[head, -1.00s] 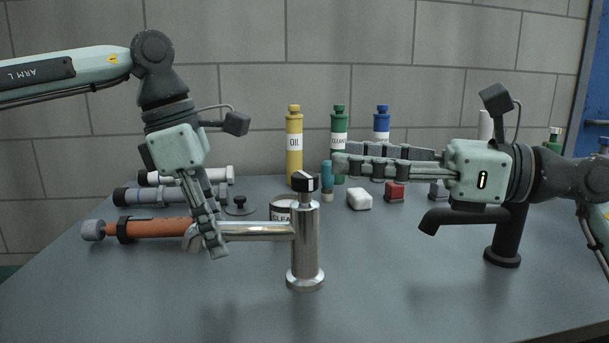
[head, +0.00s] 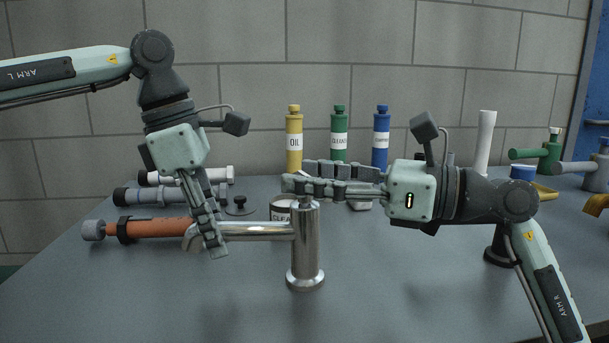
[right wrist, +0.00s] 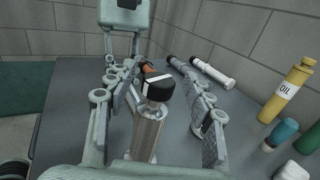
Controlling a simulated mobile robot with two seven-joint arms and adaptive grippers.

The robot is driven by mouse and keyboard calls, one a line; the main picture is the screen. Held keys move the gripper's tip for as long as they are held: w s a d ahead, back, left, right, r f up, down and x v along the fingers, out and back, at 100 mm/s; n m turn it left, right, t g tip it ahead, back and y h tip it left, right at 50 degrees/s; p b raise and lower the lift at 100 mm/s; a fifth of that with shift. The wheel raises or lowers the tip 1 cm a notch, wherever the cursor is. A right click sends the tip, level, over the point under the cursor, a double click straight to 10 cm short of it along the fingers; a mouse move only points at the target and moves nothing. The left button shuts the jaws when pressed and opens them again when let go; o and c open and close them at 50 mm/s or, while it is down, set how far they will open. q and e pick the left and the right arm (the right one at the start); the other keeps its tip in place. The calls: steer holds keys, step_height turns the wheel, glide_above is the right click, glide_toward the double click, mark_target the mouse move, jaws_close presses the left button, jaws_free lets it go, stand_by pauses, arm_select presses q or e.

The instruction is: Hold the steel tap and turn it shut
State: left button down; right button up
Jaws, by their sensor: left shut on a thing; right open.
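The steel tap (head: 307,250) stands upright on the bench with its spout pointing left. My left gripper (head: 213,243) is shut on the spout (head: 262,230) near its outer end. My right gripper (head: 295,184) is open at the top of the tap. In the right wrist view the tap's black knob (right wrist: 158,87) with a white mark sits between the two spread fingers, with the steel body (right wrist: 147,133) below it. In the head view the right fingers hide most of the knob. I cannot tell whether either finger touches it.
A tin (head: 281,210) stands close behind the spout. Yellow (head: 294,140), green (head: 339,150) and blue (head: 381,138) bottles stand at the back. Other taps stand at right. The front bench is clear.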

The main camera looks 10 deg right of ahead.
steer(key=shift+w+a, duration=0.25)
steer(key=shift+a, duration=0.3)
jaws_close()
